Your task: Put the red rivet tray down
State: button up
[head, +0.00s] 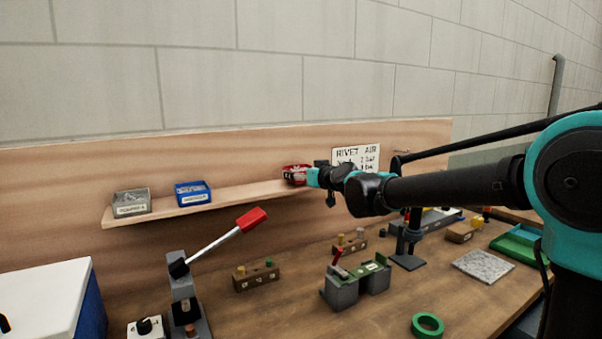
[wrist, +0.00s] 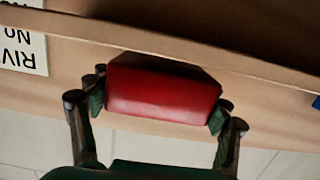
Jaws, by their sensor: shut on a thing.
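The red rivet tray (head: 296,173) is at the right end of the wall shelf (head: 240,194) in the head view. In the wrist view the red tray (wrist: 162,92) sits between the two fingers of my gripper (wrist: 158,105), which is shut on its sides. The picture does not clearly show whether the tray's underside touches the shelf. In the head view my gripper (head: 312,177) reaches the tray from the right. Its far finger is hidden.
A grey bin (head: 131,203) and a blue bin (head: 193,193) stand on the shelf's left part. Shelf between the blue bin and red tray is clear. A rivet air sign (head: 356,156) is behind my arm. A red-handled lever (head: 225,240) rises from the bench below.

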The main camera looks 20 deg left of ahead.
jog(key=shift+f, duration=0.55)
jog(key=o, duration=1.5)
jog(key=shift+d, duration=0.1)
jog(key=v, duration=1.1)
jog(key=shift+s+d, duration=0.3)
